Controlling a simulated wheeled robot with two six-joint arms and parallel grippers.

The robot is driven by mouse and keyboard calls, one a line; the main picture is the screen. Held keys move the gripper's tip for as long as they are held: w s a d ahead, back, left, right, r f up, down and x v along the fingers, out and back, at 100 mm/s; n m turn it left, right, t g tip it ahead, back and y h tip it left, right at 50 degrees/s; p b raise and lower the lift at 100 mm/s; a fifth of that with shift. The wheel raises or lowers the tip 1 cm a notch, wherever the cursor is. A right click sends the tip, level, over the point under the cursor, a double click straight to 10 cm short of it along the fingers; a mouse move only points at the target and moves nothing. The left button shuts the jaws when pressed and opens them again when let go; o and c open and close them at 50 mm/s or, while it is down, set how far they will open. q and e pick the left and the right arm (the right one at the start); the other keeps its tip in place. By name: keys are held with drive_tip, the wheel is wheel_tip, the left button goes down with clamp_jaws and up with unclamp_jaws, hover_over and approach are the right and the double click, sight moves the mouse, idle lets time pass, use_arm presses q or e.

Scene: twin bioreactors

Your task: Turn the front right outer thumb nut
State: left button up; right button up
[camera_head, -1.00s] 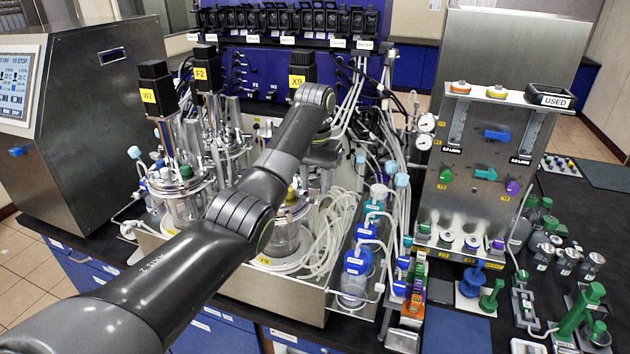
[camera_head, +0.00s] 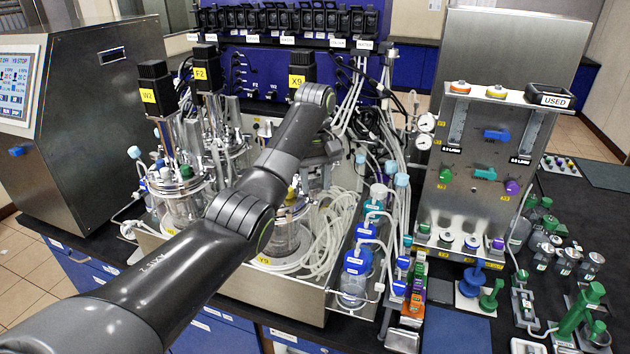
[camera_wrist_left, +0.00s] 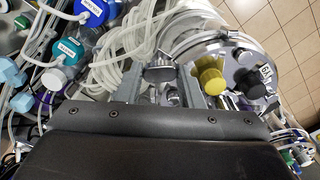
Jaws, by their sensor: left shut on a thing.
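The arm hides the fingertips, the nut and much of that vessel's lid there. My right gripper is not in view.
A yellow knob (camera_wrist_left: 210,75) and a black knob (camera_wrist_left: 250,83) stand close beside the fingers. Pale tubing coils (camera_head: 335,235) and blue-capped bottles (camera_head: 355,262) crowd the right side. The motor labelled X9 (camera_head: 302,70) rises behind my arm.

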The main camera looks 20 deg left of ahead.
use_arm(q)
drive_tip(key=n, duration=0.5)
drive_tip(key=shift+n, duration=2.5)
drive_tip(key=o, duration=1)
